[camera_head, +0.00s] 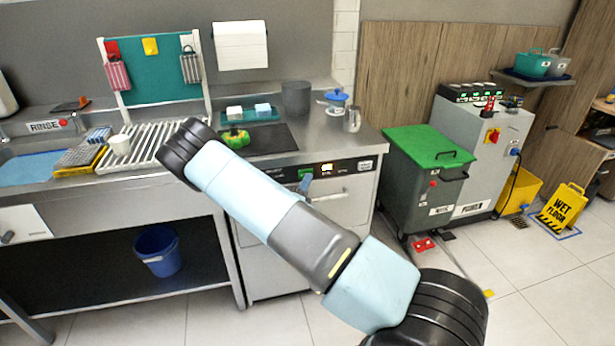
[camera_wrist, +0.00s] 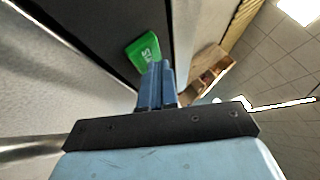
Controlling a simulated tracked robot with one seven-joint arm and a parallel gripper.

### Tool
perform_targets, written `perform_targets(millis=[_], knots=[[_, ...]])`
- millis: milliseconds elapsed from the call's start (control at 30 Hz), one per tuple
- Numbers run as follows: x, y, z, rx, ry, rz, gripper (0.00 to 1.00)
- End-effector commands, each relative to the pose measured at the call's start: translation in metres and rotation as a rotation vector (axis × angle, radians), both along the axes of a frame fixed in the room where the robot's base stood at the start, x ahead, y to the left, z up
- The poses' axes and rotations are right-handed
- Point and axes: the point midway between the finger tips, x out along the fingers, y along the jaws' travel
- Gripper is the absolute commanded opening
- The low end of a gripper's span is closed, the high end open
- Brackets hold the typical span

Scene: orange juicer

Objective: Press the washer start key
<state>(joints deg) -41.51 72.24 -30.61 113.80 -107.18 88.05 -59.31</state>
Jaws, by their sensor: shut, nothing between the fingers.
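The washer (camera_head: 350,212) is built in under the steel counter, with a black control strip along its top front. The green start key (camera_head: 304,173) sits on that strip, left of a small lit display (camera_head: 327,168). In the wrist view the key (camera_wrist: 143,52) is a green block with partly covered white letters. My gripper (camera_head: 304,186) is shut and empty, its blue fingers just below the key and partly hidden by my arm. In the wrist view the fingertips (camera_wrist: 157,66) overlap the key's lower right edge. I cannot tell if they touch it.
A drying rack (camera_head: 140,150), a green-yellow sponge-like item (camera_head: 236,139) and a metal shaker (camera_head: 352,119) stand on the counter. A grey bin with a green lid (camera_head: 425,143) stands right of the washer.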

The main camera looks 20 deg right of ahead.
Motion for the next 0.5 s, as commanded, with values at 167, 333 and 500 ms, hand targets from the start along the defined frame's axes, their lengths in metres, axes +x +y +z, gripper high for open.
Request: perform_targets(millis=[167,333,500], knots=[[0.0007,0.0001,0.0002,0.0,0.0,0.0,0.0],[0.0005,0.0001,0.0002,-0.001,0.0,0.001,0.0],[-0.0035,0.0003,0.0001,-0.001,0.0,0.001,0.0]])
